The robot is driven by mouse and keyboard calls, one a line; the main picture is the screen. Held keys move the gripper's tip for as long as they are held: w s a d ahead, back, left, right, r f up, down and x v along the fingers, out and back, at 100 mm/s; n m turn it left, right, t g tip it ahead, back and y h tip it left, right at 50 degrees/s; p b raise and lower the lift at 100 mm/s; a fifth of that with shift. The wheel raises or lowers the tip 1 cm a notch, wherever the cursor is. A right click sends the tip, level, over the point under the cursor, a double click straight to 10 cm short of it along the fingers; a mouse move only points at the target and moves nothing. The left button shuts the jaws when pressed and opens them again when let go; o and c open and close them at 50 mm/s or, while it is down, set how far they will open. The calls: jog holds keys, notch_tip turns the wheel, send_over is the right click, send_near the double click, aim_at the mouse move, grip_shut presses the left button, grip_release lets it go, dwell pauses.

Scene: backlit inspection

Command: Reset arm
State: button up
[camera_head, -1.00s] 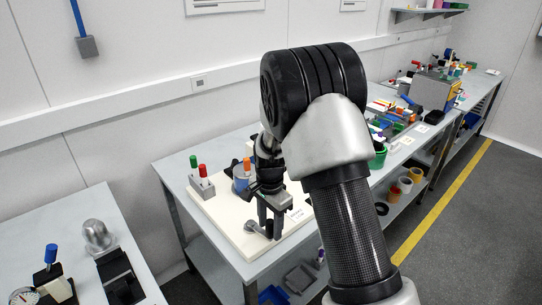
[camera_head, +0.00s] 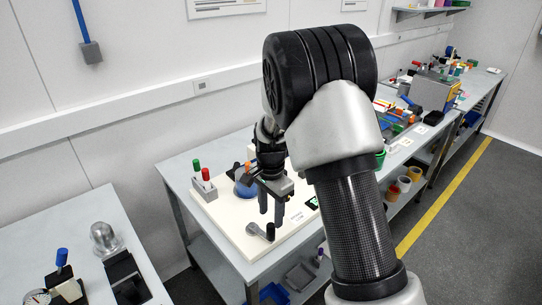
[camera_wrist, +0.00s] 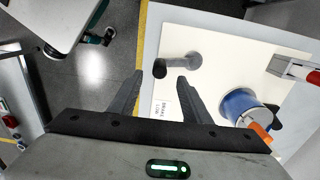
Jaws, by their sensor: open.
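A grey lever with a dark knob (camera_head: 256,232) lies low near the front edge of a cream board (camera_head: 235,229). In the wrist view the lever (camera_wrist: 181,61) runs from a round pivot to its dark knob. My gripper (camera_head: 272,213) is open and empty, above the board near the lever. In the wrist view the knob shows between the fingertips of my gripper (camera_wrist: 160,77), apart from them. A blue round part (camera_head: 246,190) with an orange handle stands behind the gripper and also shows in the wrist view (camera_wrist: 236,103).
A block with green and red switches (camera_head: 203,183) stands at the board's left corner. A left table (camera_head: 75,225) holds a metal dome (camera_head: 104,239) and other devices. Crowded benches continue to the right rear. Grey floor (camera_head: 480,220) is clear at right.

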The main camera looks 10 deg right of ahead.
jog(key=s+d+r+n+t, duration=0.2)
jog(key=s+d+r+n, duration=0.15)
jog(key=s+r, duration=0.6)
jog(key=s+d+r+n+t, duration=0.2)
jog(key=s+r+n, duration=0.3)
jog(key=r, duration=0.8)
jog(key=s+d+r+n+t, duration=0.1)
jog(key=s+d+r+n, duration=0.1)
jog(key=s, duration=0.8)
jog(key=shift+s+r+n+t, duration=0.3)
jog(key=shift+s+n, duration=0.05)
jog(key=shift+w+a, duration=0.1)
jog(key=shift+c, duration=0.4)
